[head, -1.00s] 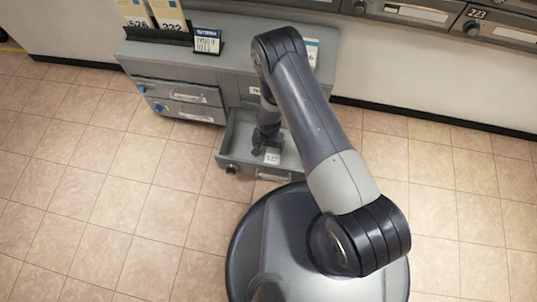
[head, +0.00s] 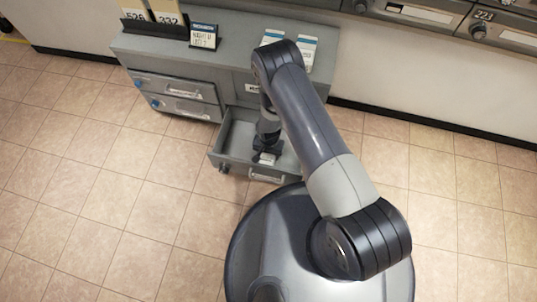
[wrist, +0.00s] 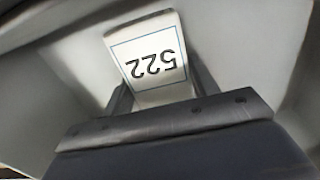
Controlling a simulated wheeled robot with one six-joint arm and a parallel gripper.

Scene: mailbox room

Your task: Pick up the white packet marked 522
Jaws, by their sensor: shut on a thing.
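The white packet marked 522 (wrist: 150,62) is held between the fingers of my gripper (wrist: 155,100) in the wrist view, its number upside down. In the head view the packet (head: 266,158) shows as a small white patch beside my gripper (head: 262,150). My gripper is shut on it, inside the open grey drawer (head: 222,150). The wrist view shows grey drawer walls around the packet. I cannot tell whether the packet still touches the drawer floor.
The grey cabinet (head: 238,55) carries two white-and-blue packets, a small sign (head: 203,37) and upright cards 526 and 332 in a dark holder. Two closed drawers (head: 180,90) are at left. Mailboxes line the back wall. The tiled floor at left is clear.

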